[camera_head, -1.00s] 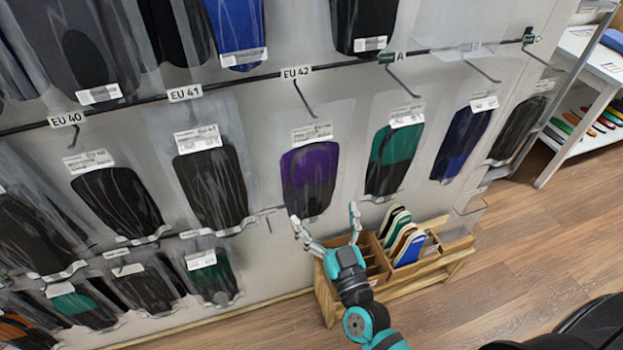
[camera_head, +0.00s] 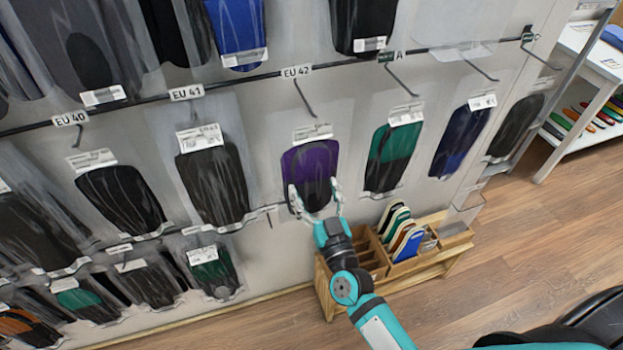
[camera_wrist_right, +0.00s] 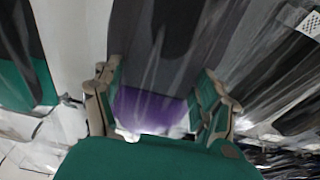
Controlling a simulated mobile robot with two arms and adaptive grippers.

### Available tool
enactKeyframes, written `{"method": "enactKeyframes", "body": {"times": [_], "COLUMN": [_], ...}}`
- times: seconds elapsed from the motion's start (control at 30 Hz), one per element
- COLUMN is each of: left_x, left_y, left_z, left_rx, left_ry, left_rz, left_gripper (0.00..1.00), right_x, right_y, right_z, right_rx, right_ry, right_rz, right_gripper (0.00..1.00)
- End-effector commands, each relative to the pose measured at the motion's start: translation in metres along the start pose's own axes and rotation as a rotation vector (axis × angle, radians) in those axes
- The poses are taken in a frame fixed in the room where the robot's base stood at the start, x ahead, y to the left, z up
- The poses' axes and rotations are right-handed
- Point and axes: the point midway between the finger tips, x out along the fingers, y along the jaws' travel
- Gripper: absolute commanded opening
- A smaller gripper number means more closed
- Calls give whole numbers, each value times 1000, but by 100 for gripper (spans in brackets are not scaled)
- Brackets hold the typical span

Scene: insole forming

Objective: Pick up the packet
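A clear packet with a purple and dark insole (camera_head: 311,172) hangs in the middle of the wall display, below the EU 42 label. In the right wrist view its purple lower end (camera_wrist_right: 150,110) shows between the fingers. My right gripper (camera_head: 315,196) is at the packet's lower end, with one finger on each side. It is open; whether the fingers touch the packet cannot be told. The gripper also shows in the right wrist view (camera_wrist_right: 158,100). My left gripper is not in view.
A packet with a black insole (camera_head: 212,185) hangs to the left and a green one (camera_head: 391,155) to the right. A wooden rack (camera_head: 445,259) with upright insoles stands below. Wooden floor (camera_head: 530,240) is free at the right.

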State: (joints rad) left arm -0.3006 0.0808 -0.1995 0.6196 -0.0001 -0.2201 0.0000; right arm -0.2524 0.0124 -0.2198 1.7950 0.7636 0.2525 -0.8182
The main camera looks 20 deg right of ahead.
Motion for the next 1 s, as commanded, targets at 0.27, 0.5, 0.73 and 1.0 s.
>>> {"method": "enactKeyframes", "body": {"times": [0.27,0.5,0.73,1.0], "left_x": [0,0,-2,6], "left_y": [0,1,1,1], "left_z": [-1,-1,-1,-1], "left_rx": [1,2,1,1], "left_ry": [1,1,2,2], "left_rz": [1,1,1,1], "left_gripper": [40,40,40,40], "right_x": [0,0,0,-56], "right_y": [0,0,0,0], "right_z": [0,-2,-17,-21], "right_rx": [0,0,2,0], "right_ry": [1,2,1,-3], "right_rz": [0,0,2,-1], "right_gripper": [38,38,38,38]}}
